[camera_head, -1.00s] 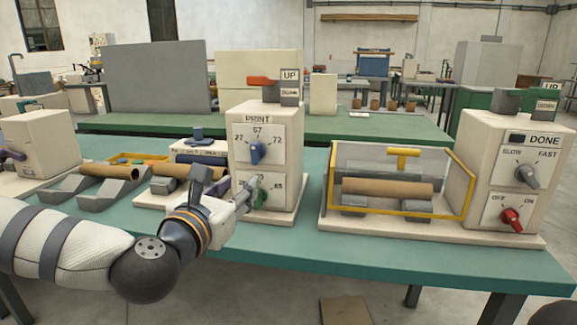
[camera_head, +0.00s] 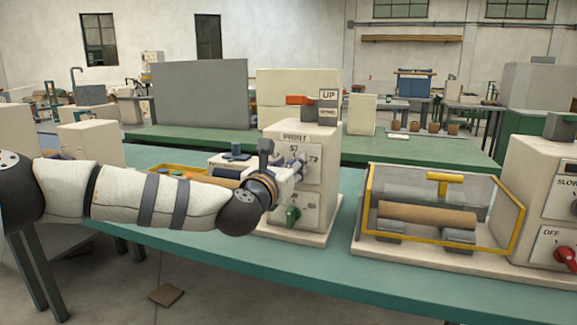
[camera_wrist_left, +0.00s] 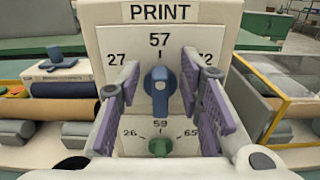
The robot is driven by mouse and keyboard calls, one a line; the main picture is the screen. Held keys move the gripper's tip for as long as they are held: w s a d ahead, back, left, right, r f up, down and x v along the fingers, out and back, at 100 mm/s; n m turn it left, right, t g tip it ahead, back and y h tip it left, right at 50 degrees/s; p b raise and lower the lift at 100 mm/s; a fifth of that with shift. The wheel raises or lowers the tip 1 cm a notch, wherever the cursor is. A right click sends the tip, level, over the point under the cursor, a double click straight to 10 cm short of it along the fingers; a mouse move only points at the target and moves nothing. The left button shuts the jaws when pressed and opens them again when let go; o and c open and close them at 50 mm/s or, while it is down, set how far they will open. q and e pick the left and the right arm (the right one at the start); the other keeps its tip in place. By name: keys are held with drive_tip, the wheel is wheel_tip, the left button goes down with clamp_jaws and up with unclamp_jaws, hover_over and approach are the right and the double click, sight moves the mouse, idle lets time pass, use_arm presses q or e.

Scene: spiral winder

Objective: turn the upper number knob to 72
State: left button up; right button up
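The upper number knob (camera_wrist_left: 160,88) is blue and sits on the white PRINT panel (camera_wrist_left: 117,42) in the left wrist view. Its grip stands upright, towards 57; 27 is marked on the left and 72 on the right, partly covered by a finger. My left gripper (camera_wrist_left: 160,76) is open, with one purple-padded finger on each side of the knob and visible gaps between. In the head view my left gripper (camera_head: 288,173) is at the panel and mostly hides this knob. The green lower knob (camera_head: 292,216) is below it, near 59 in the wrist view. My right gripper is out of view.
A yellow-framed guard (camera_head: 367,215) with a cardboard tube (camera_head: 428,215) stands right of the PRINT box. Further right is a box with a red knob (camera_head: 567,256). The teal table front (camera_head: 330,265) is clear.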

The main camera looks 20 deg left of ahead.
use_arm(q)
clamp_jaws()
drive_tip(key=shift+d+m, duration=0.1)
drive_tip(key=shift+m, duration=0.2)
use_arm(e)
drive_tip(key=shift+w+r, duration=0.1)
use_arm(q)
drive_tip(key=shift+d+f+m+p, duration=0.15)
drive_tip(key=shift+d+m+p, duration=0.15)
drive_tip(key=shift+m, duration=1.55)
drive_tip(key=shift+d+f+m+p, duration=0.25)
drive_tip(key=shift+m+p, duration=0.2)
drive_tip(key=shift+m, duration=1.45)
drive_tip(key=shift+d+f+m+p, duration=0.1)
drive_tip(key=shift+d+m+p, duration=0.2)
drive_tip(key=shift+m, duration=1.55)
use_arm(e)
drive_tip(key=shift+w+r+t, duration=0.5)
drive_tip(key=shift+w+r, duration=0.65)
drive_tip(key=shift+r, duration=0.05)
use_arm(q)
drive_tip(key=shift+f, duration=0.1)
